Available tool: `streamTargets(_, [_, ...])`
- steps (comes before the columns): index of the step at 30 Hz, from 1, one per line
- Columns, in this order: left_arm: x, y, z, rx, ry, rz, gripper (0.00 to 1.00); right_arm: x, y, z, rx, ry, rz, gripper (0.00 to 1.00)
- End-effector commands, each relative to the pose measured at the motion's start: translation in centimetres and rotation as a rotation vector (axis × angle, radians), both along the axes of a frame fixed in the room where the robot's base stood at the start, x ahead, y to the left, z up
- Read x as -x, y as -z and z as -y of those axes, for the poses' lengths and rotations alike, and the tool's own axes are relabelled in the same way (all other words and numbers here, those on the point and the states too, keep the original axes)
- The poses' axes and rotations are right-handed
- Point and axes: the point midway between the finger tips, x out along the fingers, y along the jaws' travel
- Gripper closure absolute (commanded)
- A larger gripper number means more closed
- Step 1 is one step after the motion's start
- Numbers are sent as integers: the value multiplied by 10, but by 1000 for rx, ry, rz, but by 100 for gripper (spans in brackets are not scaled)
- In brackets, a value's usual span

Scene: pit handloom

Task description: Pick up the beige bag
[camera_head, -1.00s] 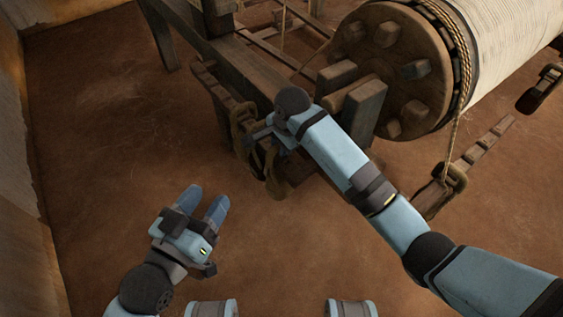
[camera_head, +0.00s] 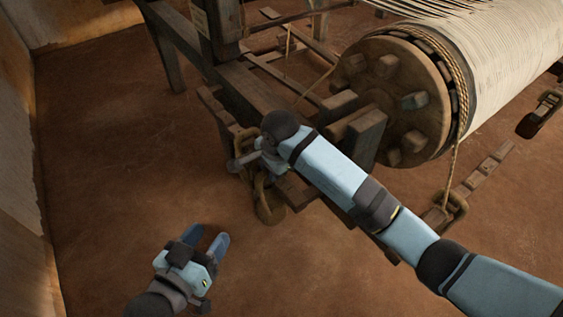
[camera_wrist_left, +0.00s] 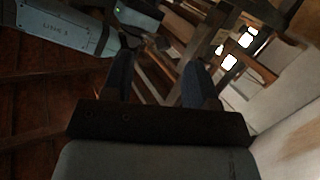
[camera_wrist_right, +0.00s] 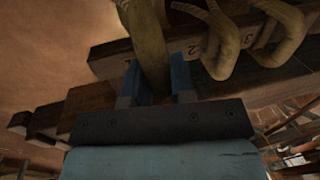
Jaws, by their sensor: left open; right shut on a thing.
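My right gripper (camera_head: 250,158) is at the numbered wooden bar beside the loom. In the right wrist view its fingers (camera_wrist_right: 157,78) are shut on a tan, strap-like loop (camera_wrist_right: 150,35). The loop's far end is out of that view, and I cannot tell whether it belongs to the beige bag. Tan curved loops also show at the bar in the head view (camera_head: 268,204). No whole bag can be made out. My left gripper (camera_head: 206,240) is open and empty above the floor at lower left. Its parted fingers show in the left wrist view (camera_wrist_left: 160,78).
The numbered bar (camera_wrist_right: 110,62) carries more tan loops (camera_wrist_right: 226,40). The loom's wooden frame (camera_head: 250,88) and large warp roller (camera_head: 395,95) stand behind my right arm. A rope (camera_head: 455,165) hangs from the roller. The floor (camera_head: 110,150) at left is clear up to the wall.

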Motion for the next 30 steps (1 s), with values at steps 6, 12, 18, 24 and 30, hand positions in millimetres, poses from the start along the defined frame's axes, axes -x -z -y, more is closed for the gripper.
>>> streamTargets(6, [0,2,-4,-29,-6,-33,47,27,-3,-39,-1,-5,3,100])
streamTargets(12, [4,15,-13,-61,-21,-88,47,57,-3,-79,-1,-4,2,100])
streamTargets(18, [10,30,-14,-76,-22,-133,47,74,-2,-103,-1,-2,2,100])
streamTargets(24, [9,29,-14,-76,-25,-138,47,81,-1,-113,-1,0,2,100])
streamTargets(30, [8,26,-13,-72,-27,-132,47,82,-1,-113,-1,0,2,100])
